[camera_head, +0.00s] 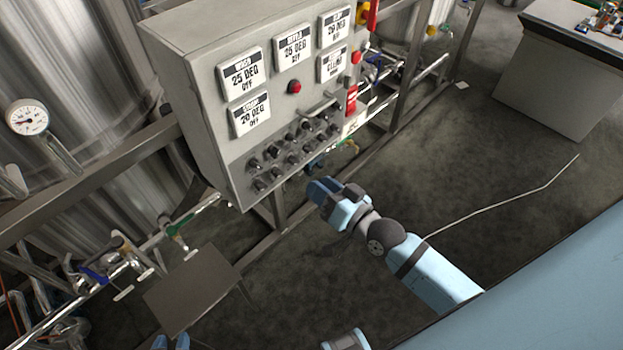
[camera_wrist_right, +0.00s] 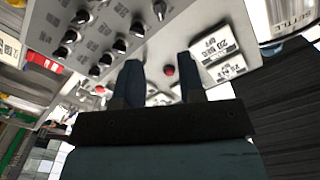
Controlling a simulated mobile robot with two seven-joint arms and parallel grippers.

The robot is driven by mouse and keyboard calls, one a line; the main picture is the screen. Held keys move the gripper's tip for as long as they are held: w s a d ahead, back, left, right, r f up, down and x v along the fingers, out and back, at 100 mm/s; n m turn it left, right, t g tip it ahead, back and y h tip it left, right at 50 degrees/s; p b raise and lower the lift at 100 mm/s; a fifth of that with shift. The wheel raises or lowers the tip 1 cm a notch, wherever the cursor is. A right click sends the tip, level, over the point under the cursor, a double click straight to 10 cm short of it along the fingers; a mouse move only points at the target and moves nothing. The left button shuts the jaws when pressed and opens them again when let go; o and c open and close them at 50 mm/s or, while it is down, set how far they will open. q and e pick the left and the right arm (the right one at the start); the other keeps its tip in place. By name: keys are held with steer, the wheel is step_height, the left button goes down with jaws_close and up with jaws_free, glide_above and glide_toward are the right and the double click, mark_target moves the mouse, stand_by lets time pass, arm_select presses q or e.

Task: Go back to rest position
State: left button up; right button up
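The grey control panel (camera_head: 225,110) fills the upper middle of the head view, with white display plates, a red button (camera_head: 294,87) and rows of black knobs (camera_head: 290,153). My right gripper (camera_head: 322,190) is below the knobs in the head view, apparently in front of the panel. In the right wrist view its two dark fingers (camera_wrist_right: 160,85) stand apart with nothing between them, and the panel's red button (camera_wrist_right: 169,70) shows beyond the gap.
A small grey table (camera_head: 195,290) stands at lower left, near pipes and valves (camera_head: 110,260). A round gauge (camera_head: 28,117) and a steel tank (camera_head: 60,70) are at left. A grey cabinet (camera_head: 550,80) stands at upper right. The floor between panel and cabinet is mostly clear.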

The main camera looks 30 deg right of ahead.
stand_by(0.5)
steer(key=s+a+f+n+g+h+p, duration=0.1)
steer(key=s+f+n+g+h+p, duration=0.2)
steer(key=s, duration=0.9)
step_height(320, 180, down, 6)
steer(key=n+g+p, duration=0.2)
steer(key=g+p, duration=0.1)
steer(key=p, duration=0.1)
steer(key=shift+a+r, duration=0.15)
steer(key=shift+a, duration=0.2)
